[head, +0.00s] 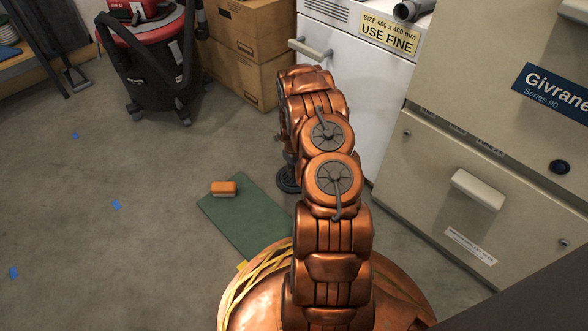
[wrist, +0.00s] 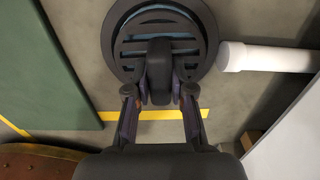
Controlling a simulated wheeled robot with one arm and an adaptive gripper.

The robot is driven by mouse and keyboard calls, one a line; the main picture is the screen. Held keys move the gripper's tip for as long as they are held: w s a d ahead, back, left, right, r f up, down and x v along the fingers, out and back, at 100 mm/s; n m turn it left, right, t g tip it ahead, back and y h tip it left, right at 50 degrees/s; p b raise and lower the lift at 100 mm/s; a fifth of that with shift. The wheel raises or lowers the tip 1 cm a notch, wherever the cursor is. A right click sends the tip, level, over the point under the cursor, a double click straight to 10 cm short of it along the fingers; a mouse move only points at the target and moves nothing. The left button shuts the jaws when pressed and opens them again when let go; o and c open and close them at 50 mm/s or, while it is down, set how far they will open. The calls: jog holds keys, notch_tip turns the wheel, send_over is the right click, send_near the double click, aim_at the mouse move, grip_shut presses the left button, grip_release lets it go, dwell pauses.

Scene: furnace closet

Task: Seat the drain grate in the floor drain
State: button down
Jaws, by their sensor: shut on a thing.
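The dark slotted drain grate (wrist: 133,48) shows in the wrist view, with an upright dark grip piece at its near middle. My gripper (wrist: 160,95) is shut on the grate at this piece, one finger on each side. The round dark floor drain (wrist: 206,30) surrounds the grate in that view, its rim showing around it. Bluish strips show through the slots. I cannot tell whether the grate lies flush or a little above the drain. In the head view the drain (head: 287,184) is a small dark disc below my wrist, mostly hidden by my arm.
A green mat (head: 246,215) lies left of the drain, with an orange-topped block (head: 223,188) on it. A white pipe (wrist: 265,57) reaches close to the drain's right side. The white cabinet (head: 350,90) stands behind. Floor at left is mostly clear.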

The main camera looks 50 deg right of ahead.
jog(key=shift+f, duration=0.9)
jog(key=c, duration=0.9)
grip_release()
jog(key=shift+r+p, duration=1)
jog(key=shift+r, duration=3.05)
